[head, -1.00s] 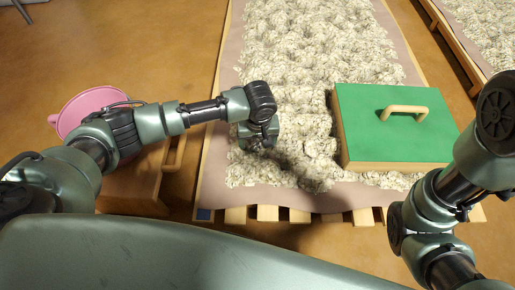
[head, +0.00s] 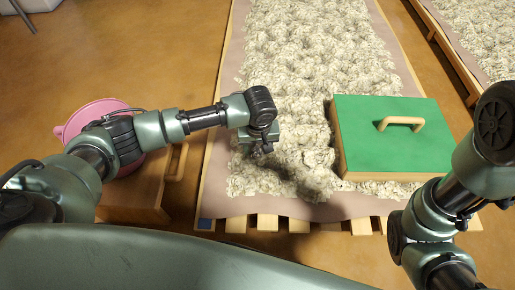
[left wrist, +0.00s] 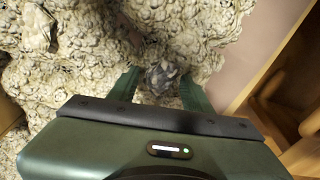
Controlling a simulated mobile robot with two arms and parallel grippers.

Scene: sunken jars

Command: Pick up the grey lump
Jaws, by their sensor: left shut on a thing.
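The grey lump (left wrist: 162,76) shows in the left wrist view as a dark, rough piece between the two green fingers of my left gripper (left wrist: 160,88). The gripper is shut on it. In the head view my left gripper (head: 262,148) is over the near left part of the pale, crumbly bed (head: 315,50), and the lump cannot be made out there. The left wrist view also shows the pale clumps (left wrist: 80,90) below and around the fingers. My right gripper is out of view; only part of that arm shows at the right of the head view.
A green-topped box (head: 390,145) with a wooden handle sits on the bed's right side. A pink bucket (head: 95,115) and a wooden box (head: 140,190) stand at the left. Another bed (head: 475,30) lies at the far right. Slats (head: 266,223) edge the near end.

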